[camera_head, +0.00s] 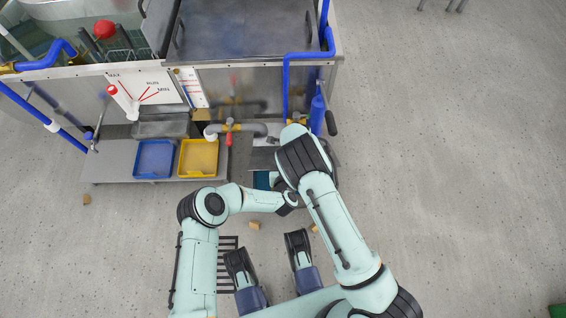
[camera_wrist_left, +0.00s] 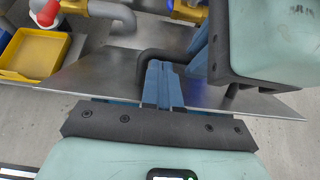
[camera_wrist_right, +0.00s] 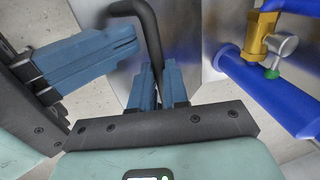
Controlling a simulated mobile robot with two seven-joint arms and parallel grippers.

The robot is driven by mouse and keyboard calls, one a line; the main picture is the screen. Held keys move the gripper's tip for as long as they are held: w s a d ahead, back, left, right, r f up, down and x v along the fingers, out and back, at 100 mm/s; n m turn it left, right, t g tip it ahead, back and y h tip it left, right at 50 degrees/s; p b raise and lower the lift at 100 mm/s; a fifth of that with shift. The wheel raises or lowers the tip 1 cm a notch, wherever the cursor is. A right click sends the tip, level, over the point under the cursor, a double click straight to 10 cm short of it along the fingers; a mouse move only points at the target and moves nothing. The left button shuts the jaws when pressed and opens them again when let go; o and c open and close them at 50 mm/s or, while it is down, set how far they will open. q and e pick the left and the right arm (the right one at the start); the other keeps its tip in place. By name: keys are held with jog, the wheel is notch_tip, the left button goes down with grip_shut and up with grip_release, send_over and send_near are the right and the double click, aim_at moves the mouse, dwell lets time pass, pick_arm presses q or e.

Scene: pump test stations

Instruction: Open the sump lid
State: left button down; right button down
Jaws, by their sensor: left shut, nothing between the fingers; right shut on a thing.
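A grey metal plate, seemingly the sump lid (camera_wrist_left: 100,75), lies low under the pipes in the left wrist view. A black bent bar handle (camera_wrist_left: 150,56) stands on it and also shows in the right wrist view (camera_wrist_right: 147,22). My right gripper (camera_wrist_right: 158,88) is shut on this handle. My left gripper (camera_wrist_left: 163,88) is shut and empty beside the handle; whether it touches is unclear. Its blue fingers also show at the left of the right wrist view (camera_wrist_right: 110,50). In the head view, my arms hide most of the lid and both fingertips.
A blue tray (camera_head: 154,160) and a yellow tray (camera_head: 198,158) sit on the low shelf. A grey pipe with a red-handled valve (camera_head: 229,135) runs above. A blue pipe with a brass valve (camera_wrist_right: 265,45) is close to my right gripper.

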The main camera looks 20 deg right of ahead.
pick_arm(q)
jog(key=shift+w+d+r, duration=0.1)
jog(key=shift+w+r, duration=0.35)
jog(key=shift+w, duration=0.05)
pick_arm(e)
jog(key=shift+w+d, duration=0.15)
jog(key=c, duration=1.1)
grip_release()
